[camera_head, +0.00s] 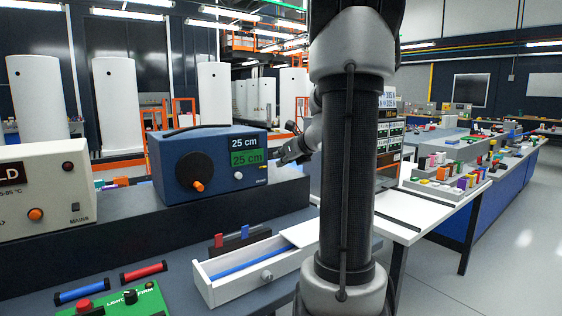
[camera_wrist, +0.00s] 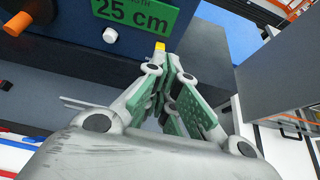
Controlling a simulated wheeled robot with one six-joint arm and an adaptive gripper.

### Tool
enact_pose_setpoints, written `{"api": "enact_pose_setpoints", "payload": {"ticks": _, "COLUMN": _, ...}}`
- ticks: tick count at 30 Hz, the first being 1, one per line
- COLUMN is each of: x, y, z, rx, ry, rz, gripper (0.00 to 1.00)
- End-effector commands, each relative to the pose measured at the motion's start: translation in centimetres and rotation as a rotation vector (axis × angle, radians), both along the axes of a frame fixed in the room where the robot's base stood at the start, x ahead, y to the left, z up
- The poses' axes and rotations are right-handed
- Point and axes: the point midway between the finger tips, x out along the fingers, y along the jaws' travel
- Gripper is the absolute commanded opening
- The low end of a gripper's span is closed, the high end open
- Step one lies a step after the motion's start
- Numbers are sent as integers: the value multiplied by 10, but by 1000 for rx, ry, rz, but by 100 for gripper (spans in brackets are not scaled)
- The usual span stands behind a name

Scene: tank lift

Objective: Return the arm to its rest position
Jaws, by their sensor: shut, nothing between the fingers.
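My arm (camera_head: 348,150) stands upright across the middle of the head view and hides part of the bench behind it. My gripper (camera_head: 290,152) is in front of the right side of a blue instrument box (camera_head: 190,140), which has a black dial, an orange knob and displays reading 25 cm. In the wrist view my gripper (camera_wrist: 166,80) is shut and empty, its green-padded fingers close together. A small yellow part (camera_wrist: 160,46) of the box shows just beyond the fingertips; I cannot tell whether they touch it.
An open white drawer (camera_head: 232,288) with a blue rod juts out below the box. A beige instrument (camera_head: 45,195) stands at left. Red and blue rods (camera_head: 143,271) and a green board (camera_head: 125,303) lie in front. Clear floor (camera_head: 490,255) is at right.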

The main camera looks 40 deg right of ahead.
Motion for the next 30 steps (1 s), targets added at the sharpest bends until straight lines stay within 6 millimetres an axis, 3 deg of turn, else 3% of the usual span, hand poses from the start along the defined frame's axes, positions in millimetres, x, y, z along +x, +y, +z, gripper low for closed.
{"api": "enact_pose_setpoints", "payload": {"ticks": 11, "x": 0, "y": 0, "z": -1, "rx": -3, "ry": 1, "rz": 2, "gripper": 0}}
{"api": "enact_pose_setpoints", "payload": {"ticks": 17, "x": -6, "y": 6, "z": -7, "rx": -208, "ry": 34, "rz": 155, "gripper": 0}}
{"api": "enact_pose_setpoints", "payload": {"ticks": 20, "x": -35, "y": 22, "z": -40, "rx": -440, "ry": 136, "rz": 404, "gripper": 0}}
{"api": "enact_pose_setpoints", "payload": {"ticks": 22, "x": -67, "y": 40, "z": -57, "rx": -635, "ry": 205, "rz": 637, "gripper": 0}}
{"api": "enact_pose_setpoints", "payload": {"ticks": 26, "x": -131, "y": 94, "z": -73, "rx": -1008, "ry": 268, "rz": 1166, "gripper": 0}}
{"api": "enact_pose_setpoints", "payload": {"ticks": 30, "x": -207, "y": 142, "z": -76, "rx": -1407, "ry": 256, "rz": 1793, "gripper": 0}}
